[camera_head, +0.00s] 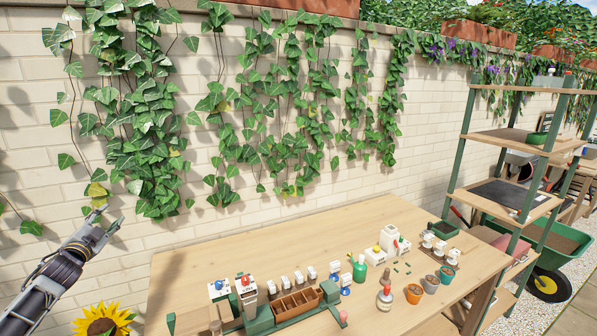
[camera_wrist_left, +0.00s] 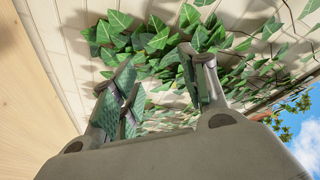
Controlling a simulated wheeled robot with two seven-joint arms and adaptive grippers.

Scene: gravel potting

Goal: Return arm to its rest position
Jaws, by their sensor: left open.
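My left gripper (camera_head: 103,221) is raised at the left of the head view, in front of the white brick wall and left of the table (camera_head: 245,250). It is open and empty, apart from everything on the table. In the left wrist view its green-padded fingers (camera_wrist_left: 160,95) stand spread, with ivy leaves and the wall behind them. My right gripper is not in either view.
Ivy (camera_head: 140,110) hangs on the wall near my left gripper. A sunflower (camera_head: 103,321) stands below. A shelf (camera_head: 515,140) and wheelbarrow (camera_head: 570,245) are at right.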

